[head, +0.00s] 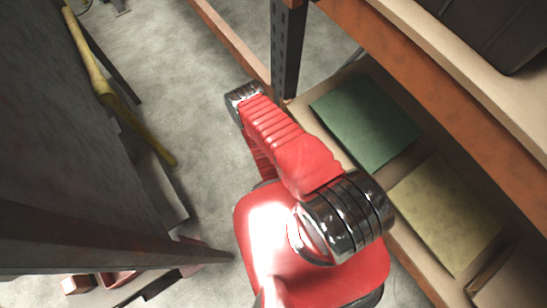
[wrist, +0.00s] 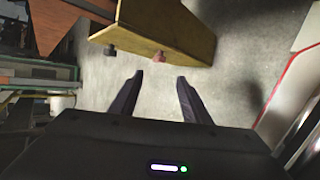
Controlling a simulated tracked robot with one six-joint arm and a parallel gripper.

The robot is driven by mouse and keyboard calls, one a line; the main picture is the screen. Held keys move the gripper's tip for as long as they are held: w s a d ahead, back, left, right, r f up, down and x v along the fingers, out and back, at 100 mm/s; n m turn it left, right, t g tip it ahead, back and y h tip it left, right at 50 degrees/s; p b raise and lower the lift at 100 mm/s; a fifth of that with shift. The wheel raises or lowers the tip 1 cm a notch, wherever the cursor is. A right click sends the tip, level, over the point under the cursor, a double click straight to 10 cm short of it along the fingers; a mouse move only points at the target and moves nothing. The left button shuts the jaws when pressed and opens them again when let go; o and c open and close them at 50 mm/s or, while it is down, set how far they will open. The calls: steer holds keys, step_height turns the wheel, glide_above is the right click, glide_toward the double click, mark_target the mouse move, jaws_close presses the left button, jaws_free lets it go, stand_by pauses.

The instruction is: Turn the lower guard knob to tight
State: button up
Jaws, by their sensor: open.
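In the wrist view my gripper (wrist: 160,76) is open, with its two dark fingers apart and nothing between them. A yellow guard-like panel (wrist: 165,28) is ahead of the fingertips. A small dark knob-like part (wrist: 109,49) and a small reddish knob-like part (wrist: 158,56) show at its lower edge. The reddish one lines up with the gap between the fingers, and the fingers look apart from it. I cannot tell which of the two is the lower guard knob, or how either is turned. In the head view neither the gripper nor these knobs can be made out.
In the head view an orange-edged shelf rack (head: 440,95) holds a green flat item (head: 367,122) and a yellowish one (head: 445,212). A dark upright post (head: 288,50) stands near my red arm. A grey slab-like structure (head: 60,130) is at left. Grey floor (head: 190,90) lies between.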

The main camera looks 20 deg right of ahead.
steer(key=w+a+r+g+h, duration=0.1)
steer(key=w+r+g, duration=0.1)
steer(key=w+r, duration=0.7)
steer(key=s+f+g, duration=0.2)
steer(key=f, duration=0.1)
steer(key=s+f+n+g, duration=0.1)
steer(key=shift+s+a+f, duration=0.1)
steer(key=shift+a+f, duration=0.2)
steer(key=shift+f, duration=0.1)
steer(key=shift+f, duration=0.15)
steer(key=x, duration=1.3)
steer(key=shift+f, duration=0.3)
steer(key=shift+c, duration=0.4)
